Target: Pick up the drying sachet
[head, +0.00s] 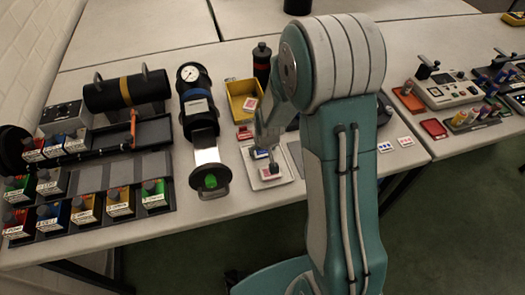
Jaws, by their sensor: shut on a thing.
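A small white sachet with red marking (270,173) shows at the tips of my gripper (272,163), over a pale square tray (262,183). I take it to be the drying sachet. My gripper points down and is shut on it. The sachet is small in the picture, and I cannot tell whether it touches the tray. My arm hides what lies just to the right of the tray.
A yellow bin (233,106) holds a similar white and red packet (250,104). A dark cylinder with a gauge (193,92) and an open end with something green (210,180) stands left. Labelled boxes (85,210) fill the far left. Red-marked cards (404,142) lie right.

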